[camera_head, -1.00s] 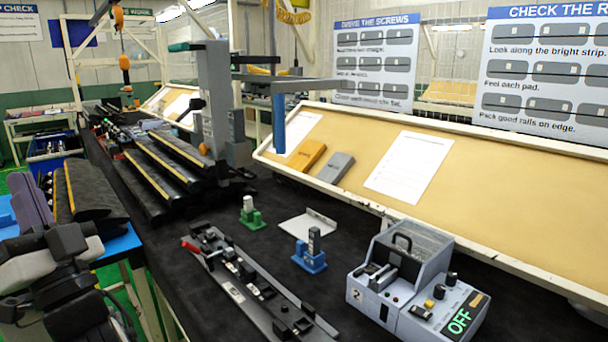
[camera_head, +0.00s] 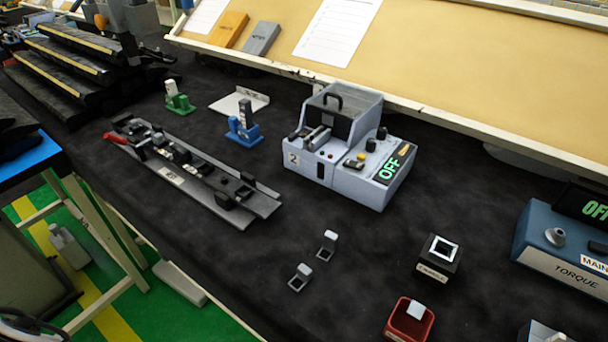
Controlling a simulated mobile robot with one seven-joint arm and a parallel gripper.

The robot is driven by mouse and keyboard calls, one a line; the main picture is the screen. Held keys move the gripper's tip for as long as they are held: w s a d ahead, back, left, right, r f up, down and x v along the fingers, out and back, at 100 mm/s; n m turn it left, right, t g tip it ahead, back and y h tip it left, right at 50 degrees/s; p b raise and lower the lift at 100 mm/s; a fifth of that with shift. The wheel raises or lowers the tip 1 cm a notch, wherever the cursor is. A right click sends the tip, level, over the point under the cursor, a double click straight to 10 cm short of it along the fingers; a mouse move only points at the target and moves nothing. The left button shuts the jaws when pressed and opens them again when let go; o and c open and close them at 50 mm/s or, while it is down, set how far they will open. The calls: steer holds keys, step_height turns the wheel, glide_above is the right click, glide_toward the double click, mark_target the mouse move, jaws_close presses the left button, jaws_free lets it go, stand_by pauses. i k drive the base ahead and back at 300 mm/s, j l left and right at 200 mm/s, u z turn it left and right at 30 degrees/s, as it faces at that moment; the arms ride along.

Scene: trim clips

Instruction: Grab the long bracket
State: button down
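No part is labelled as the long bracket, and I cannot tell for certain which one it is. A flat pale plate with a raised edge (camera_head: 239,101) lies on the black table top beyond the blue stand. Two small grey angled pieces, one farther back (camera_head: 327,245) and one nearer (camera_head: 299,277), stand apart on the bare front part of the table. A long grey rail fixture (camera_head: 195,172) with black blocks and a red handle lies left of centre. My gripper is not in view.
A green stand (camera_head: 178,98) and a blue stand (camera_head: 243,130) are near the plate. A grey machine reading OFF (camera_head: 345,150) stands at centre. A black block (camera_head: 438,262), a red tray (camera_head: 392,322) and a blue torque unit (camera_head: 560,250) are at right. Black table is clear around the small pieces.

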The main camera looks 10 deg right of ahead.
mark_target(331, 239)
steer(key=i+j, duration=0.1)
steer(key=j, duration=0.3)
steer(key=i+j, duration=0.15)
steer(key=j, duration=0.3)
steer(key=i+j, duration=0.1)
steer(key=j, duration=0.3)
steer(key=i+j, duration=0.1)
steer(key=j, duration=0.35)
steer(key=i+j, duration=0.1)
steer(key=j, duration=0.3)
steer(key=i+j+z, duration=0.1)
steer(key=j, duration=0.4)
steer(key=i+j+z, duration=0.1)
steer(key=j, duration=0.35)
steer(key=z, duration=1.5)
steer(key=j, duration=0.1)
